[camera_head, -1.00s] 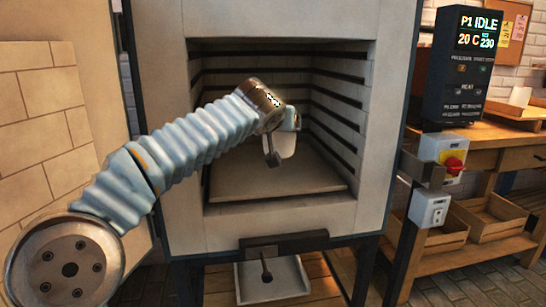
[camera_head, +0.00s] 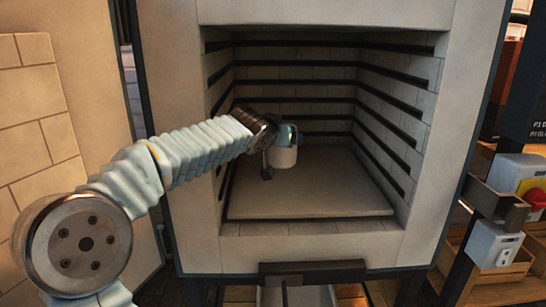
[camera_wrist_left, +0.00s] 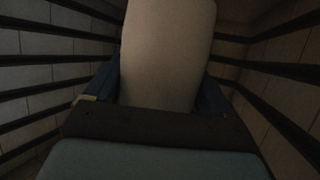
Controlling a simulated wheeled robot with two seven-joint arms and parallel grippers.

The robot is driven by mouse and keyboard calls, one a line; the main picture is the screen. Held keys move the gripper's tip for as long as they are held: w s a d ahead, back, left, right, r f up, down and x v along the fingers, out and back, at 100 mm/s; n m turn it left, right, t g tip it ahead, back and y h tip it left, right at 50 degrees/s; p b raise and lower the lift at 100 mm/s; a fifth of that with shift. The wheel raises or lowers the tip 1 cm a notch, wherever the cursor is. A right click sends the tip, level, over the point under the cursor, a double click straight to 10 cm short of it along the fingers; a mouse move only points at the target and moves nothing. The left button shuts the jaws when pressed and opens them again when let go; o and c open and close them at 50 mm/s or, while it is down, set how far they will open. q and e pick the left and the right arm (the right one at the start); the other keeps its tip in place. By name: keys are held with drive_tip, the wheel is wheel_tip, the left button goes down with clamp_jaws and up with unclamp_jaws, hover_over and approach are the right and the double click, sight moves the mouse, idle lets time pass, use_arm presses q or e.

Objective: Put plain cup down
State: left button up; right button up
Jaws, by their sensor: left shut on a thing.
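A plain whitish cup (camera_head: 283,156) is in the head view, inside the open kiln chamber toward its left side. My left gripper (camera_head: 287,136) is shut on it from above. The cup looks upright, and its base appears above or close to the kiln shelf (camera_head: 330,195); I cannot tell if they touch. In the left wrist view the cup (camera_wrist_left: 166,55) fills the middle, between the fingers of my left gripper (camera_wrist_left: 160,100). The part of the cup inside the gripper is hidden. My right gripper does not show.
The kiln chamber walls (camera_head: 395,130) carry dark horizontal strips. The shelf's right and front parts are clear. The kiln door (camera_head: 60,120) stands open at the left. A switch box (camera_head: 515,175) is outside at the right.

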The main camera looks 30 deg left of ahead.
sight(271, 158)
use_arm(q)
drive_tip(key=a+f, duration=0.2)
drive_tip(key=f, duration=0.1)
drive_tip(key=shift+s+a, duration=0.2)
drive_tip(key=shift+a, duration=0.1)
wheel_tip(271, 158, down, 4)
drive_tip(key=shift+a+r+b, duration=0.1)
drive_tip(key=shift+b, duration=0.55)
drive_tip(key=shift+r, duration=0.15)
drive_tip(key=shift+f, duration=0.2)
drive_tip(key=o, duration=1.1)
drive_tip(key=shift+r, duration=0.1)
drive_tip(key=shift+s+r, duration=0.2)
drive_tip(key=v, duration=0.7)
drive_tip(key=shift+s+f, duration=0.1)
